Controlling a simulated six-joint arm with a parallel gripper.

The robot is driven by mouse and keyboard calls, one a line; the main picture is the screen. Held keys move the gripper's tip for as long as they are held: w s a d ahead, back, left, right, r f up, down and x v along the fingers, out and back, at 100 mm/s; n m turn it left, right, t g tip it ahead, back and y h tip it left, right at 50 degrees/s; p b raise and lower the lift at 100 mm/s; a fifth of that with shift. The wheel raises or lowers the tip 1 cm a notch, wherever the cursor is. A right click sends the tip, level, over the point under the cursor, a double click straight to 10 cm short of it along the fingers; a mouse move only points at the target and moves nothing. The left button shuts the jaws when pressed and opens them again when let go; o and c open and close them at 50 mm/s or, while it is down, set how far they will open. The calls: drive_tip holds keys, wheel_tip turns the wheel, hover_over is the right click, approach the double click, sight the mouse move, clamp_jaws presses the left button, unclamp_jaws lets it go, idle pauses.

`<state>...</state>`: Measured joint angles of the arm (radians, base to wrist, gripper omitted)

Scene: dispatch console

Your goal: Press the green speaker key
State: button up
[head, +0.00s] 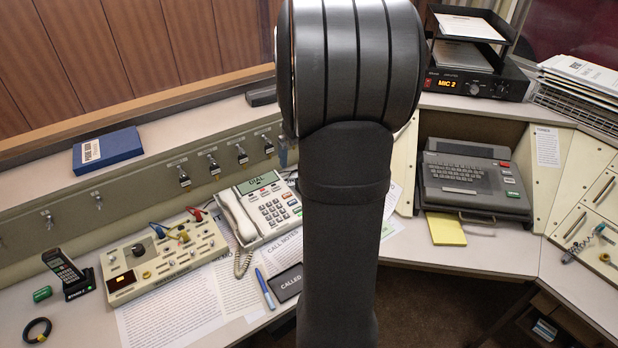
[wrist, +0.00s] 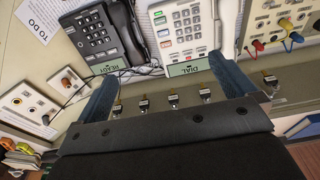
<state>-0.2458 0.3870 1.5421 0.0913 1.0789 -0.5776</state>
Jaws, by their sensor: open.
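The white desk phone (head: 262,208) stands on the console left of my arm, with its handset on the left, a keypad and a green display reading DIAL (head: 257,182). The phone also shows upside down at the top of the wrist view (wrist: 184,32). In the head view my arm hides the gripper and part of the console.
A dark phone (wrist: 96,36) with a READY display sits beside the white one. A row of toggle switches (wrist: 174,98) lies along the panel. A patch unit with coloured plugs (head: 163,258) stands left of the white phone. A keyboard terminal (head: 473,182) stands right.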

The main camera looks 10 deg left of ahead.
drive_tip(key=shift+c, duration=0.4)
clamp_jaws()
idle(1.4)
